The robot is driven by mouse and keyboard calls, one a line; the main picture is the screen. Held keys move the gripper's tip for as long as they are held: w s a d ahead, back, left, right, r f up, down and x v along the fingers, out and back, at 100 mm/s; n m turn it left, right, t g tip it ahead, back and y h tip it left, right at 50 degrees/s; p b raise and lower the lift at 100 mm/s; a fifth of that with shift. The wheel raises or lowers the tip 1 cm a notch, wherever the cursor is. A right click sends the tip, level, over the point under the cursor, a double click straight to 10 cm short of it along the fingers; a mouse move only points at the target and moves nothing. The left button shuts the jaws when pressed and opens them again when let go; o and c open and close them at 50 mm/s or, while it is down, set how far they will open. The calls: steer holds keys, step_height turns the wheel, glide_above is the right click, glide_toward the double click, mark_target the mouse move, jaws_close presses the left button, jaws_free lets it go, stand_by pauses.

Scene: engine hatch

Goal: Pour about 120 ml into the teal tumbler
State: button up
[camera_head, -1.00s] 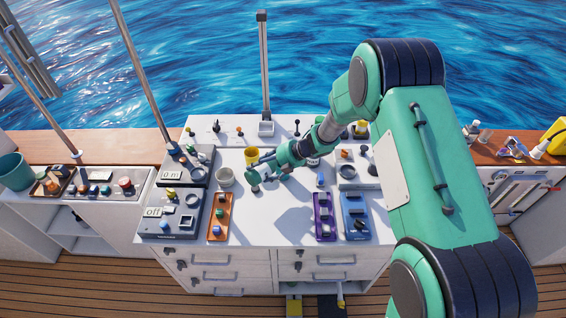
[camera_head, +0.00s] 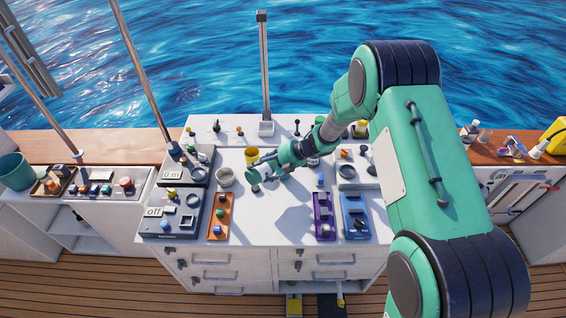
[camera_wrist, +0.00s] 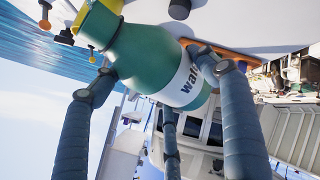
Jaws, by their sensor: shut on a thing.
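My gripper (camera_head: 266,170) is over the middle of the white worktop, left of centre. In the wrist view my gripper's fingers (camera_wrist: 155,68) are closed around a teal bottle (camera_wrist: 150,52) with a white label whose visible letters read like "wat". The wrist picture is upside down; the bottle lies tilted, its neck at the upper left, towards the worktop side. Its mouth and any liquid stream cannot be made out. I cannot pick out a teal tumbler for certain; the arm and gripper cover part of the worktop.
Control boxes (camera_head: 170,221) line the left side; orange (camera_head: 221,204), purple (camera_head: 324,205) and blue (camera_head: 355,204) panels stand in front. A large teal bucket (camera_head: 15,172) is far left.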

stand_by(0.4)
steer(key=shift+s+a+f+n+h+b, duration=0.1)
steer(key=shift+s+a+n+h+b, duration=0.2)
steer(key=shift+b, duration=0.8)
steer(key=f+t+h+b, duration=0.1)
steer(key=b, duration=0.2)
steer(key=shift+f+b, duration=0.35)
steer(key=shift+b, duration=0.05)
steer(key=shift+s+f+n+b, duration=0.1)
steer(key=shift+n+b, duration=0.2)
steer(key=shift+b, duration=0.1)
steer(key=shift+r, duration=0.2)
steer(key=shift+f+t+h+b, duration=0.25)
steer(key=shift+t+h+b, duration=0.05)
steer(key=shift+b, duration=0.15)
steer(key=b, duration=0.1)
steer(key=f+b, duration=0.1)
steer(key=b, duration=0.1)
steer(key=shift+s+a+n+t+h, duration=0.2)
steer(key=shift+s+n+t+h, duration=0.1)
steer(key=shift+f+b, duration=0.1)
steer(key=shift+b, duration=0.4)
